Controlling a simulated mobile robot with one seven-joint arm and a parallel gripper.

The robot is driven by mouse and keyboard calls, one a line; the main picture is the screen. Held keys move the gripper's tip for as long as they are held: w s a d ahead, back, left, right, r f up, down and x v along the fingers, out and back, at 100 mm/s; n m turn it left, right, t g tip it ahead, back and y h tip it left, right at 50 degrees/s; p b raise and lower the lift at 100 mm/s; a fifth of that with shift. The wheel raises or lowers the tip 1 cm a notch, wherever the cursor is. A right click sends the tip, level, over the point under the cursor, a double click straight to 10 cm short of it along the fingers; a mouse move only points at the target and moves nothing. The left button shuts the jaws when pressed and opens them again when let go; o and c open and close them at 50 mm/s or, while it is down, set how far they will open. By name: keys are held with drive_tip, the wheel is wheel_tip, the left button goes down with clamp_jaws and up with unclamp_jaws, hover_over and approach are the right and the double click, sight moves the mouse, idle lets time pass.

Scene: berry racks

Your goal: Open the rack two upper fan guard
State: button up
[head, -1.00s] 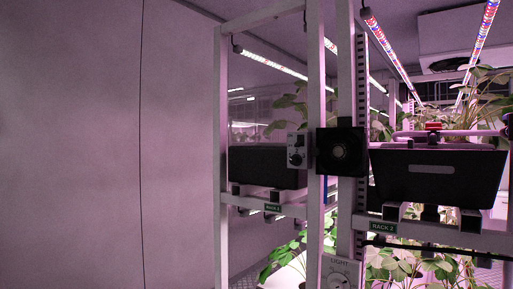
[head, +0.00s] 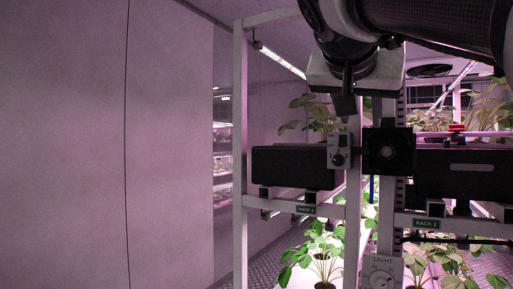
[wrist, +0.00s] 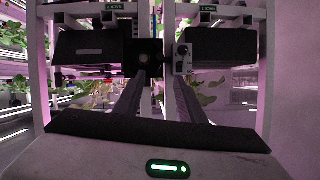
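The rack two upper fan (head: 389,151) is a black square housing with a round middle, mounted on the white upright left of the rack 2 planter. Its guard appears to lie flat over the front; I cannot make out its edge or hinge. In the wrist view, which is upside down, the fan (wrist: 144,56) is beyond my fingers. My gripper (head: 346,103) hangs from the top of the head view, above and left of the fan, and looks empty. In the wrist view my gripper (wrist: 160,84) has its two fingers spread apart, with nothing visible between them.
A grey control box (head: 340,150) with a knob is just left of the fan. Black planters (head: 293,167) and (head: 462,174) flank the uprights. A LIGHT dial box (head: 383,273) is below. The plain wall at left is clear.

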sight(365, 150)
drive_tip(key=p+x, duration=0.2)
drive_tip(key=x, duration=1.5)
clamp_jaws()
